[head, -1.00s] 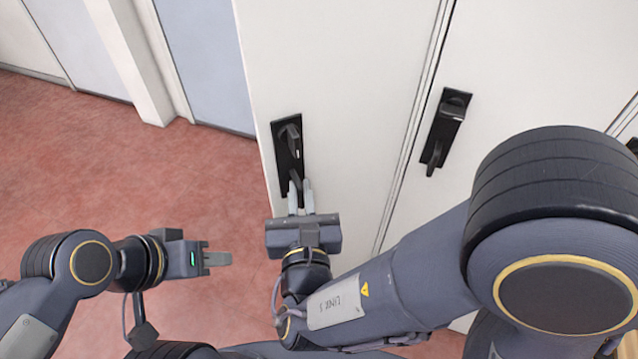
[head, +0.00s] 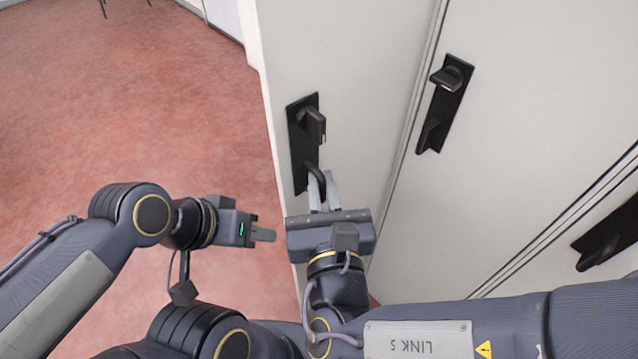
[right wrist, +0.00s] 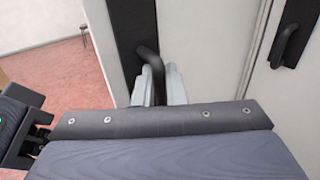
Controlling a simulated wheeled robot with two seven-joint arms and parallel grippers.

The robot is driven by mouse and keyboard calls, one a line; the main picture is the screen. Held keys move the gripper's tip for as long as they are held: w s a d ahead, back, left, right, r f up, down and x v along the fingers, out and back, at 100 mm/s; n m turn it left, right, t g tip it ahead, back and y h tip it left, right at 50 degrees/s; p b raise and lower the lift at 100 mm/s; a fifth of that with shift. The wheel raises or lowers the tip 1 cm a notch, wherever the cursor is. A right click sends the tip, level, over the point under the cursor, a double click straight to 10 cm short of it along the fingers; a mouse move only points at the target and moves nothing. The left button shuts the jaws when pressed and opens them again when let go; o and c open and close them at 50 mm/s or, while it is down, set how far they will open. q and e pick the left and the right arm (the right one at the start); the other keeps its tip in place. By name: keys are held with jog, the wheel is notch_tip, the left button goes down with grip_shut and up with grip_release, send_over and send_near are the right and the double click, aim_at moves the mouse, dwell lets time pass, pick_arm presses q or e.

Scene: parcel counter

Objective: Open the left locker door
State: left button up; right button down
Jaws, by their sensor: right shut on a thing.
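The left locker door (head: 350,60) is a pale white panel with a black handle plate (head: 303,130), which carries a knob-like lock on top and a curved lever (head: 317,178) below. No gap shows along its seam with the neighbouring door. My right gripper (head: 322,192) is shut on the lever, with one finger on each side. In the right wrist view the lever (right wrist: 152,65) runs down between the pale fingers; its lower end is hidden. My left gripper (head: 262,234) hangs over the floor left of the door, touching nothing. Its fingers are seen edge-on.
A second white door (head: 530,100) with a similar black handle (head: 443,103) stands to the right. Another black handle (head: 610,237) shows at the far right. Open red floor (head: 130,110) lies left of the lockers, with thin furniture legs at the far top.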

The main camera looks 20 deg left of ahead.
jog(key=shift+d, duration=0.35)
jog(key=c, duration=1.6)
grip_release()
jog(key=shift+s, duration=0.15)
jog(key=v, duration=0.7)
jog(key=shift+s+d, duration=0.2)
jog(key=shift+s, duration=0.05)
